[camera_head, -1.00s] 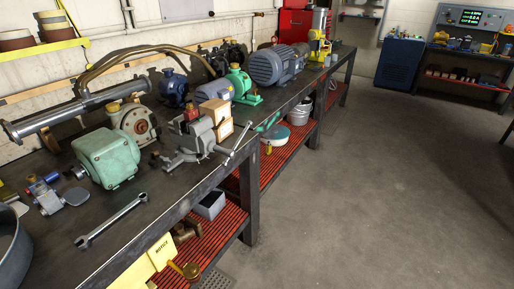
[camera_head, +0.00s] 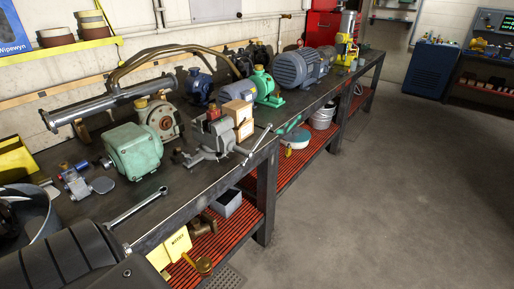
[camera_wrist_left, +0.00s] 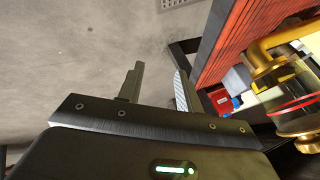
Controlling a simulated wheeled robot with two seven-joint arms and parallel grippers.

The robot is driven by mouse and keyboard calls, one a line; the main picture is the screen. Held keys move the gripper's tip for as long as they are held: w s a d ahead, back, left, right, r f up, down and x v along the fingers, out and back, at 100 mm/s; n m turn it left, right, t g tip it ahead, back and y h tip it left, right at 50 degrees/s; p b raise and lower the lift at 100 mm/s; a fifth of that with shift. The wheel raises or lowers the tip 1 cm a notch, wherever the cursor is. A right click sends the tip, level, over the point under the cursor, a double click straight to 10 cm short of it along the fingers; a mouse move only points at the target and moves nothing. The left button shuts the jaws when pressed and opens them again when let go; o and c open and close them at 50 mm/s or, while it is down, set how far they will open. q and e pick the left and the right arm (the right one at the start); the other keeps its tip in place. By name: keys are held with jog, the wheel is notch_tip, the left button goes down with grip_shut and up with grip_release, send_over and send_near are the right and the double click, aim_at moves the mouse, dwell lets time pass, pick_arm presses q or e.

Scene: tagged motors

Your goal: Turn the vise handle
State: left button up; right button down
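The grey vise (camera_head: 213,138) stands at the front edge of the workbench in the head view. Its handle (camera_head: 257,143) is a thin light bar, tilted, at the vise's right end by the bench edge. My left gripper (camera_wrist_left: 158,82) shows in the left wrist view, its two fingers apart with only grey floor visible between them. In the head view a dark part of my left arm fills the lower left corner, well away from the vise; the fingers are not seen there. My right gripper is in neither view.
A red slatted shelf (camera_head: 232,241) lies below. The concrete floor (camera_head: 380,200) to the right is clear.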

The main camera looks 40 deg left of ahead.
pick_arm(q)
jog(key=w+a+r+t+y, duration=0.1)
jog(key=w+a+r+t, duration=0.15)
jog(key=w+r, duration=0.8)
jog(key=n+t+y+p, duration=0.2)
jog(key=t+y+p, duration=0.1)
jog(key=t+y, duration=0.3)
send_near(254, 150)
jog(key=p+x, duration=0.1)
jog(key=x, duration=0.9)
jog(key=shift+w+a, duration=0.25)
jog(key=shift+a, duration=0.05)
jog(key=c, duration=0.5)
jog(key=shift+d, duration=0.15)
grip_shut()
